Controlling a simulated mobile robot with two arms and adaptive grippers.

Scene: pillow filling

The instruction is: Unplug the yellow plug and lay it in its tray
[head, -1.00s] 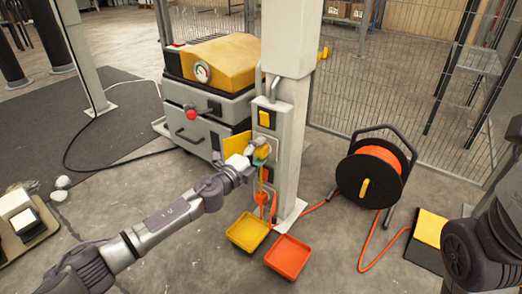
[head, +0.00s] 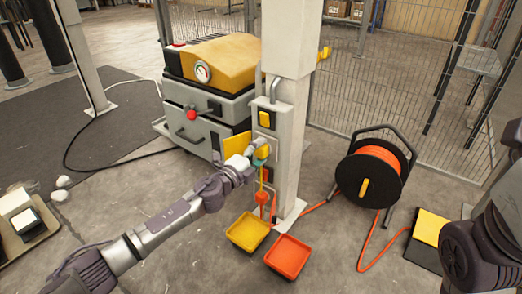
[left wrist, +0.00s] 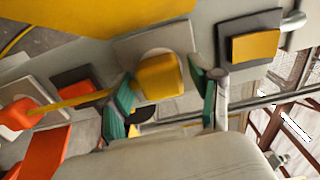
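The yellow plug (head: 264,149) sits at a socket on the pale post's box, and a yellow cord runs down from it. In the left wrist view the plug (left wrist: 158,76) is against a light socket plate (left wrist: 150,42). My left gripper (head: 259,157) is at the plug. Its teal-padded fingers (left wrist: 165,98) are apart, one on each side of the plug, with a visible gap on the right. The yellow tray (head: 247,232) lies empty on the floor below, beside an orange tray (head: 288,257). My right gripper is out of view.
A grey cabinet (head: 200,128) stands behind left. A cable reel (head: 372,178) with orange cable stands right of the post (head: 289,110).

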